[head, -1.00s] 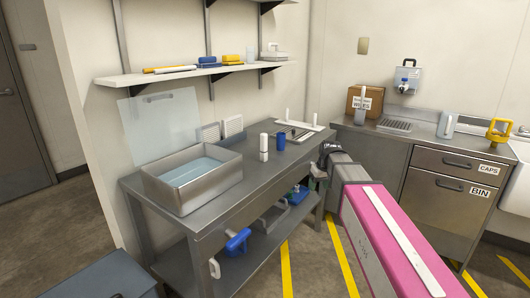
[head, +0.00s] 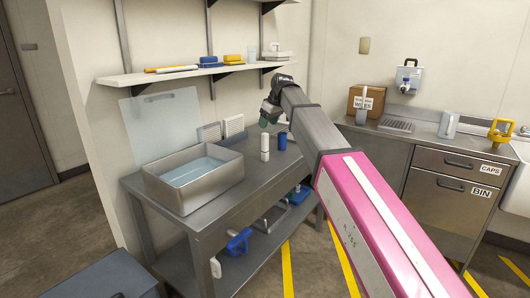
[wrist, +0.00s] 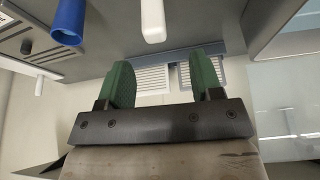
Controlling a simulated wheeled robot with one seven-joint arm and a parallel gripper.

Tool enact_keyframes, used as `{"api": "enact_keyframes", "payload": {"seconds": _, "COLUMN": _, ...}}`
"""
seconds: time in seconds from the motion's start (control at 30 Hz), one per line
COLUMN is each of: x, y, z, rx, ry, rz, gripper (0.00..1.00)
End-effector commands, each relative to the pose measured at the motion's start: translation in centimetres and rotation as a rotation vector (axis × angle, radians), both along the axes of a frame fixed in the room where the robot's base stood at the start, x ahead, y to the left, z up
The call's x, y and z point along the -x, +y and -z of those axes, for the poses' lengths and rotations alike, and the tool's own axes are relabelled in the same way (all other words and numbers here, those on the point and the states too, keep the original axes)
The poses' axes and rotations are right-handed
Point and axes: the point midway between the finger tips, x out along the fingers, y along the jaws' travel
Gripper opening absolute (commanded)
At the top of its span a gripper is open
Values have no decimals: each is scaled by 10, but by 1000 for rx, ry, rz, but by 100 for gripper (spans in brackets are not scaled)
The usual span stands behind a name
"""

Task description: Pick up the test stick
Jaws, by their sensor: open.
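My gripper (head: 268,115) is raised above the steel table (head: 232,190), its green-padded fingers apart and empty in the wrist view (wrist: 165,85). A slim white upright object (head: 265,147) stands on the table beside a blue cup (head: 282,140). In the wrist view, the white object (wrist: 152,20) and the blue cup (wrist: 68,22) lie beyond the fingertips, apart from them. Thin white upright pieces (wrist: 38,86) also show there at the left. I cannot tell for certain which of these is the test stick. My arm hides the table's far right part in the head view.
A steel basin of liquid (head: 193,177) stands on the table's left part. A clear panel (head: 162,122) and two grey louvred pieces (head: 222,129) are at the wall. A shelf (head: 190,73) runs above. A cardboard box (head: 362,102) sits on the right counter.

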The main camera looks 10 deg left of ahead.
Motion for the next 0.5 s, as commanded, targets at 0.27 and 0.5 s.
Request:
{"api": "enact_keyframes", "payload": {"seconds": 0.27, "x": -6, "y": 11, "z": 32, "rx": 2, "ry": 1, "rz": 1, "gripper": 60}}
{"api": "enact_keyframes", "payload": {"seconds": 0.5, "x": -12, "y": 15, "z": 50, "rx": 1, "ry": 1, "rz": 2, "gripper": 60}}
